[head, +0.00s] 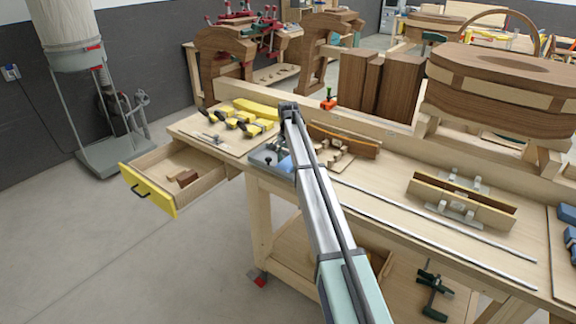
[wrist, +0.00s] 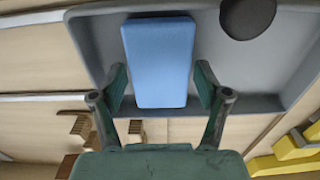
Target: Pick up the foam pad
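The foam pad is a flat blue block (wrist: 160,60) in a shallow grey tray (wrist: 98,35) in the wrist view. My gripper (wrist: 161,84) is open, with one finger on each long side of the pad near its lower end. A gap shows between each finger and the pad. I cannot tell how far the fingertips are above the tray. In the head view a bit of the blue pad (head: 286,164) and the grey tray (head: 262,156) show on the bench beside my arm, which hides the gripper's fingers.
A dark round object (wrist: 248,17) lies in the tray near the pad. Yellow clamps (head: 238,118) lie left of the tray. A yellow-fronted drawer (head: 147,191) stands open at the left.

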